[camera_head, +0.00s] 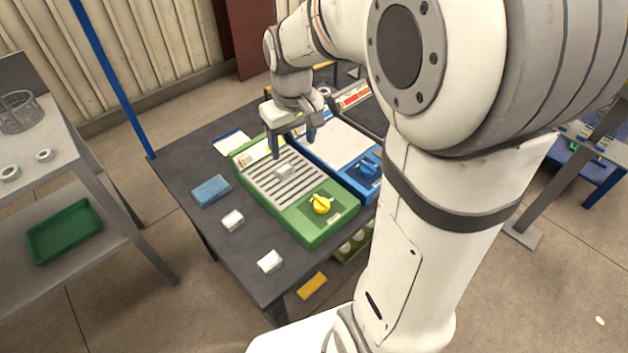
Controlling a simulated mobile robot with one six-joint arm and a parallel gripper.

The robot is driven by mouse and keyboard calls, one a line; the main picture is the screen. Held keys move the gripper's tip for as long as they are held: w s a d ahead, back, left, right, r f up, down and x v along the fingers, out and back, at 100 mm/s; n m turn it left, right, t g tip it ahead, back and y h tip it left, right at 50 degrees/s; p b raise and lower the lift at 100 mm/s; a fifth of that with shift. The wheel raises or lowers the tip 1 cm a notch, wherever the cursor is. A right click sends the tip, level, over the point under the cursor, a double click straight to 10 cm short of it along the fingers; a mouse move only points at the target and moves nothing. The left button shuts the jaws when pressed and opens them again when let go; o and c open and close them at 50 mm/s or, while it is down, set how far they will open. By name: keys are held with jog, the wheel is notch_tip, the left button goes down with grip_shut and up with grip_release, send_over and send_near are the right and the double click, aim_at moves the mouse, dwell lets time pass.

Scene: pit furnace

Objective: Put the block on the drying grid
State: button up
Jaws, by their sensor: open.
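The drying grid (272,188) is a slatted grey panel in a green unit with a yellow knob, on the dark table. A small white block (286,170) sits on the slats in their upper part. Two similar white blocks lie on the table to the left of the green unit, one near its left side (232,220) and one nearer the front edge (270,262). My gripper (293,149) points down over the far part of the grid, fingers apart, with nothing seen between them. The fingertips appear just beyond the block; whether they touch it cannot be told.
A blue unit (335,150) with a pale plate and blue knob stands right of the green one, partly hidden by my arm. A blue sponge-like block (210,191) lies on the table's left. A shelf (75,160) with a green tray (64,232) stands further left.

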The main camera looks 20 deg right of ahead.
jog(key=s+m+t, duration=0.1)
jog(key=s+m, duration=0.1)
jog(key=s, duration=1.2)
jog(key=shift+s+r+m, duration=0.2)
jog(key=shift+r+m, duration=0.1)
jog(key=shift+t, duration=0.3)
jog(key=p+v, duration=0.4)
jog(key=v, duration=0.1)
jog(key=shift+w+r+p, duration=0.1)
jog(key=shift+w+p, duration=0.25)
jog(key=shift+w, duration=0.05)
